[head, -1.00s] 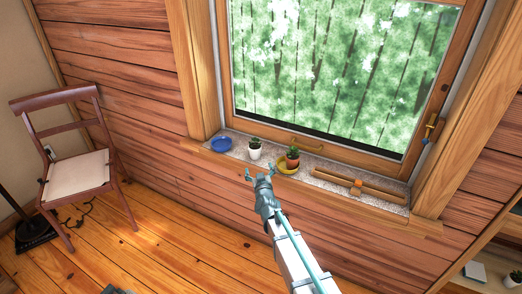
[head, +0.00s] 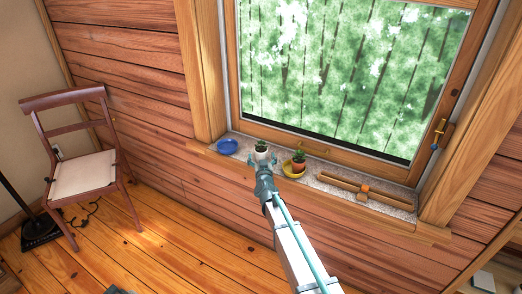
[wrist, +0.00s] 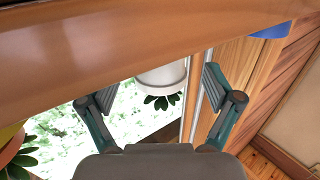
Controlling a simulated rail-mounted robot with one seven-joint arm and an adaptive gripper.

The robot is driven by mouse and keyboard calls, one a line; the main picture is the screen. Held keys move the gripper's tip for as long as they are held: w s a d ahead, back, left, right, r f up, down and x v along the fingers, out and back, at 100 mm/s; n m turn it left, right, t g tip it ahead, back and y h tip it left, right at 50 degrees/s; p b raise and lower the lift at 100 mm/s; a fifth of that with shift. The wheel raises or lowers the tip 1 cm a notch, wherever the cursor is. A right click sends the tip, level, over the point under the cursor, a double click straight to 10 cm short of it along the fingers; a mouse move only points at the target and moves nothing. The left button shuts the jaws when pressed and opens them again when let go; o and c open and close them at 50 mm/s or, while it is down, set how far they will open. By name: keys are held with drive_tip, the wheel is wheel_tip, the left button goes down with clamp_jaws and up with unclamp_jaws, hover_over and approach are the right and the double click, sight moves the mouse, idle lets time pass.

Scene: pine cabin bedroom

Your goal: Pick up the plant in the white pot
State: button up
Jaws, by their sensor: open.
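The white pot (head: 262,155) with a small green plant (head: 261,144) stands on the window sill. My gripper (head: 263,162) is at the pot's near side in the head view, with its fingers hiding part of the pot's lower side. In the wrist view, which is upside down, the white pot (wrist: 162,77) and its leaves (wrist: 160,102) appear between the two spread fingers of my gripper (wrist: 158,88). Gaps show on both sides of the pot. The gripper is open and holds nothing.
A blue dish (head: 227,146) lies left of the white pot. A terracotta pot (head: 299,168) with a plant stands by a yellow dish (head: 290,172) close on the right. A wooden bar with an orange piece (head: 364,189) lies farther right. The window is behind.

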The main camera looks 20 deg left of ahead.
sight(262, 156)
drive_tip(key=x, duration=0.3)
drive_tip(key=shift+w+a, duration=0.1)
drive_tip(key=shift+w, duration=0.05)
drive_tip(key=c, duration=1.4)
drive_tip(key=shift+c, duration=0.4)
drive_tip(key=shift+r, duration=0.15)
